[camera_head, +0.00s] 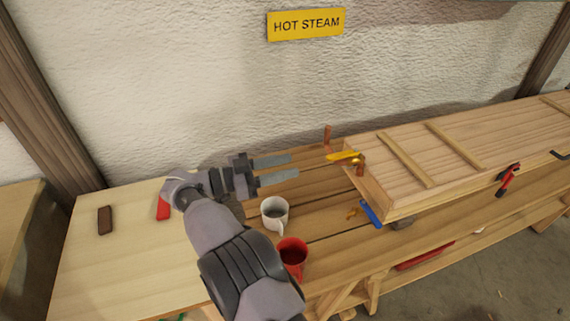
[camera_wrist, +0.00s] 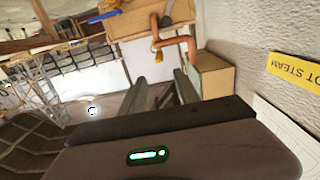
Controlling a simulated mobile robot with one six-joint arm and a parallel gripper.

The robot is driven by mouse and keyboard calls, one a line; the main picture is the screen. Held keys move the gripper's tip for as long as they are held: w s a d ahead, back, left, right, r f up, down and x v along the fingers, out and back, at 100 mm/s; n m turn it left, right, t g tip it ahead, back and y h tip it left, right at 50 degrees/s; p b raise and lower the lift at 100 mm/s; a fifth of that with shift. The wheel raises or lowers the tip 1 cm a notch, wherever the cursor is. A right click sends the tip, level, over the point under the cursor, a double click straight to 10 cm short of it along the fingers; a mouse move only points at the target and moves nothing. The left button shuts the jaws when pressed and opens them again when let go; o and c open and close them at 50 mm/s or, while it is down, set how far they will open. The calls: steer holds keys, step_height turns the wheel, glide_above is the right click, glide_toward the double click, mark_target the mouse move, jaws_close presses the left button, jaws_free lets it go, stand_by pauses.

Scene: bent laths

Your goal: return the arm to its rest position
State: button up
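My gripper (camera_head: 296,168) is at the end of my arm, above the wooden bench. Its two grey fingers are spread apart, with nothing between them in the head view. The fingers point right, towards the near end of the long wooden box. In the wrist view, my gripper (camera_wrist: 160,82) also shows two separate fingers. A copper pipe (camera_wrist: 180,42) with a yellow part lies beyond the fingertips in that view. My arm reaches up from the bottom of the head view and covers part of the bench.
A white mug (camera_head: 274,213) and a red mug (camera_head: 293,254) stand just below my gripper in the picture. The long wooden box (camera_head: 400,205) is at the right. A yellow handle (camera_head: 343,156) sits at its end. The "HOT STEAM" sign (camera_head: 306,24) hangs on the wall.

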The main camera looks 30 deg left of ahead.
steer(key=shift+w+r, duration=0.1)
steer(key=w+d+r+m+t+y, duration=0.1)
steer(key=w+d+r+m+y, duration=0.35)
steer(key=w+r, duration=0.75)
steer(key=w+d+r+n+t+y, duration=0.1)
steer(key=w+d+r+n+y, duration=0.2)
steer(key=d+r, duration=0.55)
steer(key=w+d+r+n+t+y, duration=0.25)
steer(key=d+r+y, duration=0.25)
steer(key=d+r, duration=0.3)
steer(key=s+d+f+n+g+y, duration=0.2)
steer(key=s+d, duration=0.2)
steer(key=s, duration=0.2)
steer(key=s+d+f+n+g+y, duration=0.1)
steer(key=s+d+g+y, duration=0.2)
steer(key=s, duration=0.4)
steer(key=s+d+f+g+h, duration=0.2)
steer(key=s+d+f, duration=0.4)
steer(key=s+f, duration=0.3)
steer(key=s+d+f+g+h, duration=0.2)
steer(key=s+d+f+g, duration=0.3)
steer(key=s+f, duration=0.4)
steer(key=s+d, duration=0.1)
steer(key=s, duration=0.5)
steer(key=shift+s+d+f, duration=0.15)
steer(key=shift+s+f, duration=0.05)
steer(key=shift+f, duration=0.05)
